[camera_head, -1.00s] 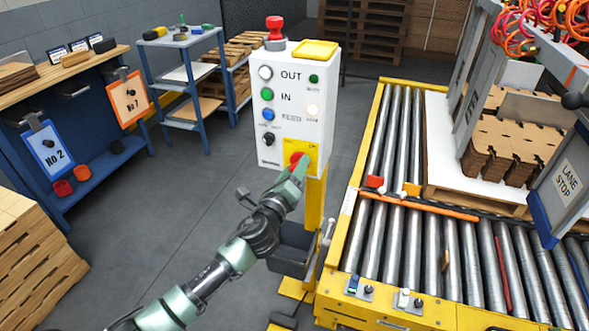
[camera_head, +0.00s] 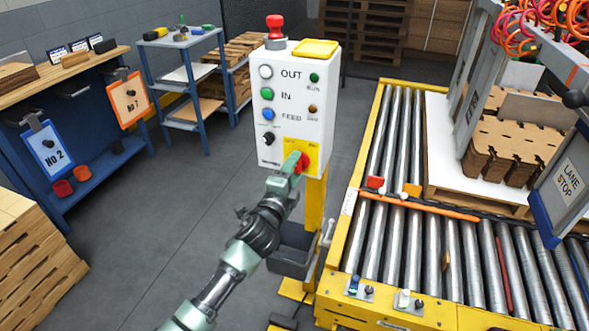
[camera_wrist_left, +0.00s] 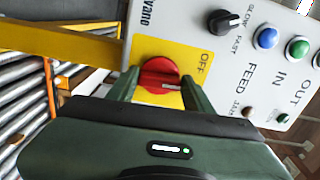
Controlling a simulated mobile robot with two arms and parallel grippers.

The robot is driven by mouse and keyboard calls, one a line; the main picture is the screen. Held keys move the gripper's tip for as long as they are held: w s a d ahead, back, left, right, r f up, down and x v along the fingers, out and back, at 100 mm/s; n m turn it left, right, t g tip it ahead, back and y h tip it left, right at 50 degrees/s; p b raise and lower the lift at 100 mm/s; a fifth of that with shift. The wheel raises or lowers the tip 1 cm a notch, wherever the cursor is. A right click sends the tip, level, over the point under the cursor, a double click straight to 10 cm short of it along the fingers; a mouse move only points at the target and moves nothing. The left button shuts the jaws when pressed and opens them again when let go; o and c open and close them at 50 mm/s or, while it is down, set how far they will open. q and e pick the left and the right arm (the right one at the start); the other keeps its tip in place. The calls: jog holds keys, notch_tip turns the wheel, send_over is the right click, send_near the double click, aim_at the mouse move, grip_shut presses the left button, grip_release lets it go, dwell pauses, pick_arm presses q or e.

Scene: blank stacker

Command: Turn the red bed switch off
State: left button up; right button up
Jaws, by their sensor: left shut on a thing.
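The red bed switch (camera_head: 303,162) is a red rotary knob on a yellow plate (camera_head: 312,147) at the bottom of the white control box (camera_head: 326,70). My left gripper (camera_head: 295,163) is shut on it and partly covers it in the head view. In the left wrist view the red knob (camera_wrist_left: 157,76) sits between the two green fingers of my left gripper (camera_wrist_left: 160,90). Its white mark lies on the right side of the knob, and the word OFF is printed beside it on the yellow plate (camera_wrist_left: 197,50). The small lamp (camera_head: 312,109) on the box is dark brown.
A roller conveyor (camera_head: 400,150) is on the right. A blue bench (camera_head: 85,120) and a wooden stack (camera_head: 35,250) are on the left. Open floor lies between.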

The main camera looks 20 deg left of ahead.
pick_arm(q)
jog(key=shift+f+n+p, duration=0.2)
jog(key=shift+n+p, duration=0.4)
jog(key=shift+n, duration=3.7)
jog(key=o, duration=1.4)
jog(key=s, duration=0.8)
jog(key=shift+a, duration=0.15)
jog(key=shift+w+f, duration=0.1)
